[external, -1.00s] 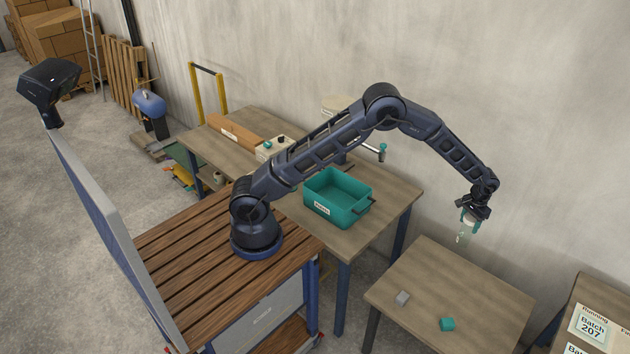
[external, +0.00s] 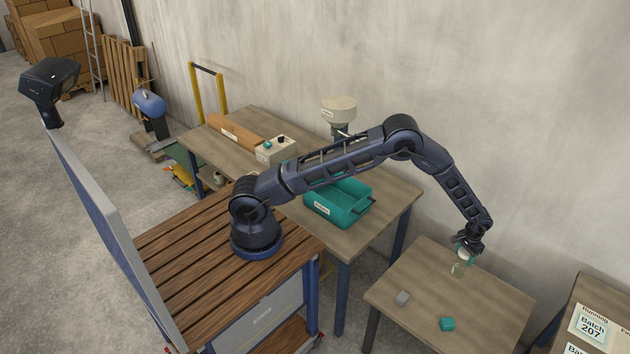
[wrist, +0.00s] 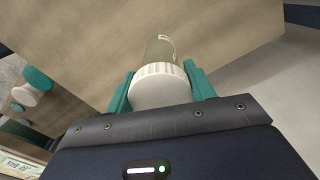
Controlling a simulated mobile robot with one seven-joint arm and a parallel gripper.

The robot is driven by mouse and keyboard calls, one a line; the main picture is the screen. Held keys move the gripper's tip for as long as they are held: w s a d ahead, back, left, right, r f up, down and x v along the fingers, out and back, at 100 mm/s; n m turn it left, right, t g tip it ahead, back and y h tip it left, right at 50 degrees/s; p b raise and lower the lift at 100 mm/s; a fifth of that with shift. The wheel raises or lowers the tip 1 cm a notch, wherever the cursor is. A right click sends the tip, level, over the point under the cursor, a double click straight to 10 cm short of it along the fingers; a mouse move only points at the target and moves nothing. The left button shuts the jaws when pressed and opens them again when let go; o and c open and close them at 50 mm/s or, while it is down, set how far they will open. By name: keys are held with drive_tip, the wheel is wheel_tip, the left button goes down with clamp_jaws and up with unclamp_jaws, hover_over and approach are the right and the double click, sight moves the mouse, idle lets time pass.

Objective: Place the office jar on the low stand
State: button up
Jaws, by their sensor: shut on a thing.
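The office jar (external: 458,268) has a pale, clear-greenish body and a white lid. It hangs below my gripper (external: 464,250) over the far part of the low stand (external: 485,310), a low wooden table at the right. In the wrist view my gripper (wrist: 159,84) has its teal fingers on either side of the ribbed white lid (wrist: 160,88), shut on it. The jar's body (wrist: 160,48) extends beyond the lid, over a brown wooden surface. I cannot tell whether the jar's base touches the stand.
A teal bin (external: 337,203) stands on the taller table to the left. The wall is close behind the stand.

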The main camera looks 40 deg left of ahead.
sight(461, 264)
drive_tip(key=shift+f, duration=2.9)
drive_tip(key=o, duration=1.2)
drive_tip(key=shift+f, duration=0.15)
drive_tip(key=shift+o, duration=0.2)
wheel_tip(461, 264, up, 12)
drive_tip(key=shift+r, duration=0.2)
